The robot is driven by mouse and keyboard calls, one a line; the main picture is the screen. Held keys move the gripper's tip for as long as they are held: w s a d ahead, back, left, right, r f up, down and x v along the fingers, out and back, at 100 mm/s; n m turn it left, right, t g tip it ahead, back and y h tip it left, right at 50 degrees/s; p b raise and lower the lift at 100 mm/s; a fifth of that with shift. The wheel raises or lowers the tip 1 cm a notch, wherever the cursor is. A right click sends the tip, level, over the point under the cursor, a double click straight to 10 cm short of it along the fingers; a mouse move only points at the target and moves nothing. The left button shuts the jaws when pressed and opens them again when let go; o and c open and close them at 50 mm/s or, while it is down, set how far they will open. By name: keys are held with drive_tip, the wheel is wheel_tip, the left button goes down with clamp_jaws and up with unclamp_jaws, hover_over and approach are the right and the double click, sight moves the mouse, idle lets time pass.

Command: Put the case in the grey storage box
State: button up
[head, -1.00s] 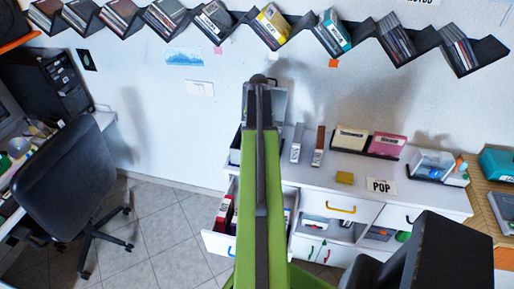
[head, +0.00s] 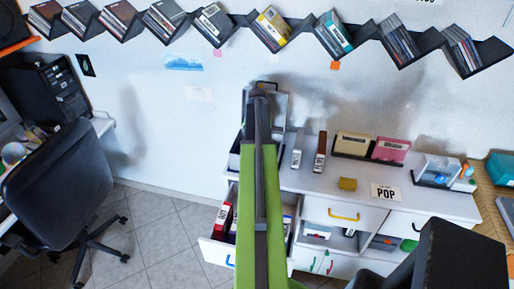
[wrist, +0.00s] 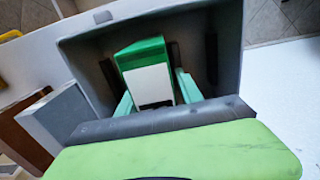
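In the wrist view a green case with a white label (wrist: 150,84) stands inside a dark grey box (wrist: 229,50). My gripper (wrist: 155,90) reaches into the box, with one pale green finger on each side of the case. The fingers appear to touch its sides. The lower part of the case is hidden by the near wall and my arm. In the head view my green and black arm covers the case. Part of the grey box (head: 281,112) shows behind the arm's end, on the white cabinet top by the wall.
Two upright cases (head: 320,153) stand right of the box. An open drawer (head: 216,251) juts out below. A black chair (head: 62,185) stands left.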

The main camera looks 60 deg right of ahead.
drive_tip(key=shift+o, duration=0.6)
wheel_tip(320, 180, up, 12)
drive_tip(key=p, duration=1.2)
drive_tip(key=shift+r, duration=0.25)
drive_tip(key=shift+f, duration=0.1)
